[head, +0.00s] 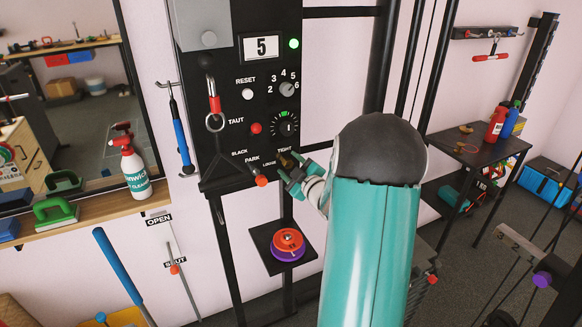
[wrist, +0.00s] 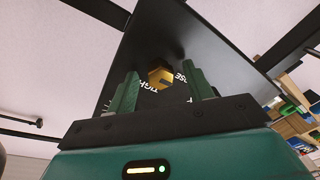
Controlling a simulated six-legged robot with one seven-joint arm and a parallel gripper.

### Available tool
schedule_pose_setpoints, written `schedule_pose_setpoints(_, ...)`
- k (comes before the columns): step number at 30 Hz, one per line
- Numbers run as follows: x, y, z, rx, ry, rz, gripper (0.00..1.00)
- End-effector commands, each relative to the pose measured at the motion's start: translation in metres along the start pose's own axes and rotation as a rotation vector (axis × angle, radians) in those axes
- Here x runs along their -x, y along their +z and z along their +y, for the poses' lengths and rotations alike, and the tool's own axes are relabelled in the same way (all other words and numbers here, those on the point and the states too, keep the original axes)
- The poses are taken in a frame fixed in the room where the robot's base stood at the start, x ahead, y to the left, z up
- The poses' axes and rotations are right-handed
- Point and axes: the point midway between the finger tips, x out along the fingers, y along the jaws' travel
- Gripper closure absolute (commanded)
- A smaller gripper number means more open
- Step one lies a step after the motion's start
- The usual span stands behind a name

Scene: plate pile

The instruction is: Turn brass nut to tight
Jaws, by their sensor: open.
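The brass nut (wrist: 159,78) is a six-sided gold piece on the black panel, with white lettering around it that is partly hidden by my fingers. In the head view the brass nut (head: 286,160) shows small at the panel's lower right, below the word TIGHT. My gripper (wrist: 163,88) is open, its two green fingers standing either side of the nut in the wrist view. I cannot tell whether they touch it. In the head view my gripper (head: 291,175) is just below and right of the nut, at the end of my teal arm.
A small shelf with stacked discs (head: 288,243) sits below. A spray bottle (head: 133,165) stands on the ledge at left.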

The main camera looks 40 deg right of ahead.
Motion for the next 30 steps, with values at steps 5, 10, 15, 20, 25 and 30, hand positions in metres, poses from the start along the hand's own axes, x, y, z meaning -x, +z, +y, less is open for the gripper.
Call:
schedule_pose_setpoints(5,0.0004,0.0,0.0,0.0,0.0,0.0,0.62)
schedule_pose_setpoints(10,0.0005,0.0001,-0.0001,0.0,0.0,0.0,0.93)
schedule_pose_setpoints(15,0.0007,0.0001,-0.0003,-0.004,0.0,0.0,0.92)
schedule_pose_setpoints(20,0.0008,0.0005,-0.0005,-0.034,0.002,0.001,0.92)
schedule_pose_setpoints(25,0.001,0.001,-0.0007,-0.108,0.007,0.006,0.92)
schedule_pose_setpoints(30,0.001,0.001,-0.0014,-0.227,0.015,0.016,0.92)
